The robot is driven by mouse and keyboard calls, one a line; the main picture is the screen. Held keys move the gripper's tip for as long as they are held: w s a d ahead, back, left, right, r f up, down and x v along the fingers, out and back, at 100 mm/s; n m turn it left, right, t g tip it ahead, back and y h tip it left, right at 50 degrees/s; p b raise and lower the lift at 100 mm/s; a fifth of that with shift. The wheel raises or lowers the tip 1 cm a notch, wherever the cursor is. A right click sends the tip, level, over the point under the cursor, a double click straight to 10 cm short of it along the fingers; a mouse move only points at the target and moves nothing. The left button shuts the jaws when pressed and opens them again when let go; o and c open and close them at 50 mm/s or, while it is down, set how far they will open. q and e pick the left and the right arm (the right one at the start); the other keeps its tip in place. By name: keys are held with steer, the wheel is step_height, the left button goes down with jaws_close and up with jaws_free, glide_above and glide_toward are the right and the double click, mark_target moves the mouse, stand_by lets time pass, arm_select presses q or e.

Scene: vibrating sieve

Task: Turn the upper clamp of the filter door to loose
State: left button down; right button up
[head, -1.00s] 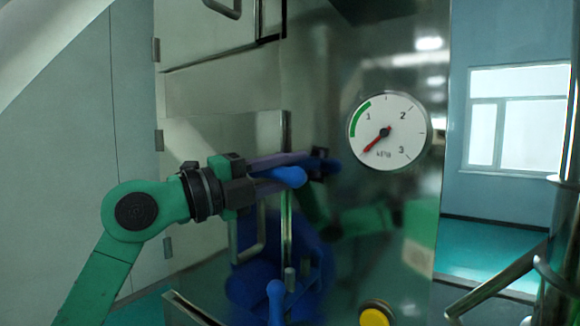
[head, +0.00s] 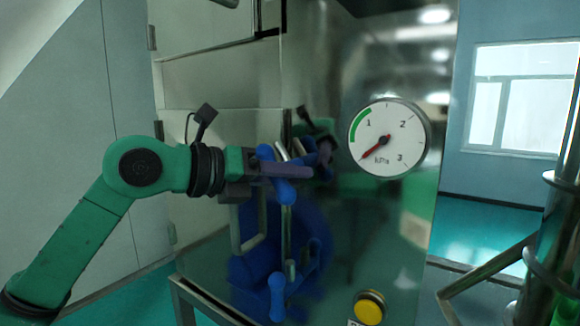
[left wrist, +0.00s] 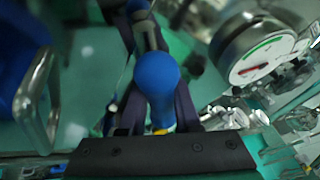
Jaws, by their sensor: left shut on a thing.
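The upper clamp (head: 286,192) is a blue handle with rounded ends on the door's vertical bar. It stands tilted, one end up and left, the other hanging down. My left gripper (head: 290,170) comes in from the left, with its fingers shut on this clamp and partly hiding it. In the left wrist view the clamp's blue rounded end (left wrist: 157,78) shows between the two dark fingers. The lower clamp (head: 277,292) is a similar blue handle below, clear of the gripper. My right gripper is not in view.
A round pressure gauge (head: 388,140) is to the right of the clamps on the shiny metal housing. A metal door handle (head: 252,246) is just below my left gripper. A yellow button (head: 369,307) is at the bottom. Blue shapes mirror in the metal.

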arm_select(q)
steer(key=shift+w+a+f+m+t+y+p, duration=0.1)
steer(key=shift+m+t+y+p, duration=0.15)
steer(key=shift+m+y, duration=0.8)
steer(key=shift+a+m+t+y+p, duration=0.1)
steer(key=shift+m+t+y+p, duration=0.3)
steer(key=shift+m, duration=1.05)
steer(key=c, duration=0.7)
jaws_free()
steer(key=shift+f+y, duration=0.15)
steer(key=shift+y, duration=0.1)
